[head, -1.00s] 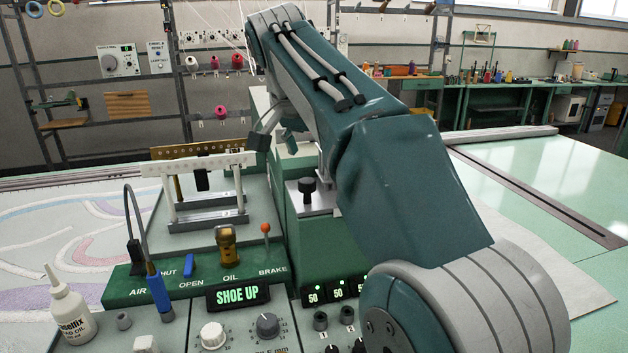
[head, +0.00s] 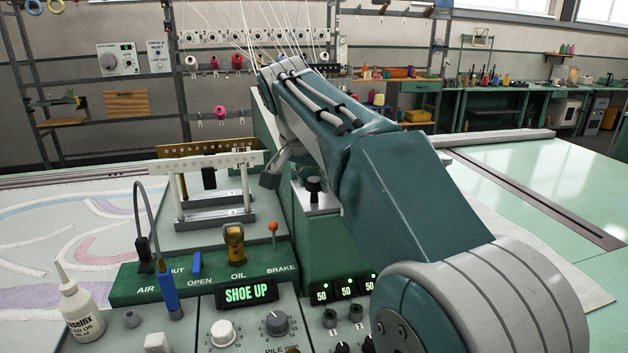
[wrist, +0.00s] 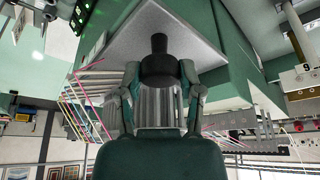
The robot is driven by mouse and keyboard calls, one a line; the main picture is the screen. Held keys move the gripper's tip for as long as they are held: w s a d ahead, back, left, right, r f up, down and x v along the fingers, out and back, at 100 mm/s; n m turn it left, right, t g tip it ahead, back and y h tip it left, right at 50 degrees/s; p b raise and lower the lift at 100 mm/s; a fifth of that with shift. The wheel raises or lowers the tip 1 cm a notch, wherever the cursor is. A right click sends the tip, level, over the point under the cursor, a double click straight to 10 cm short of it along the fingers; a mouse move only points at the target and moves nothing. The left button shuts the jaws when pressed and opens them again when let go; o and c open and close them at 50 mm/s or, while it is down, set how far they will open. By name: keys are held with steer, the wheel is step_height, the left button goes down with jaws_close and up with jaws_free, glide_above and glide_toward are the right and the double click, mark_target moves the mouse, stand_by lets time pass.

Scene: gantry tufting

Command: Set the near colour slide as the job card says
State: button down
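A black knob (head: 313,188) stands on a pale plate (head: 322,207) on the green gantry housing. In the wrist view the black knob (wrist: 160,66) appears between the two fingers of my gripper (wrist: 160,78). The fingers are spread; I cannot tell whether they touch it. In the head view a grey finger of my gripper (head: 272,176) shows left of the knob, and my arm hides the rest. A white perforated bar (head: 190,166) on posts stands to the left, before a brass-coloured bar (head: 175,150). I cannot tell which part is the near colour slide. No job card is readable.
The control panel in front has a SHOE UP display (head: 246,291), an orange-tipped brake lever (head: 273,229), dials (head: 276,324) and small displays reading 50 (head: 321,292). An oil bottle (head: 80,310) stands at left. Threads (head: 245,28) hang behind my arm. The green table (head: 550,170) at right is largely clear.

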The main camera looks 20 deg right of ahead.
steer(key=shift+a+f, duration=0.1)
steer(key=shift+a, duration=0.05)
steer(key=d, duration=0.7)
steer(key=shift+d, duration=0.15)
steer(key=shift+c, duration=1.5)
jaws_free()
steer(key=shift+w, duration=0.1)
steer(key=shift+o, duration=0.2)
steer(key=shift+d, duration=0.15)
steer(key=shift+a+r, duration=0.3)
steer(key=shift+r, duration=0.05)
steer(key=v, duration=1.1)
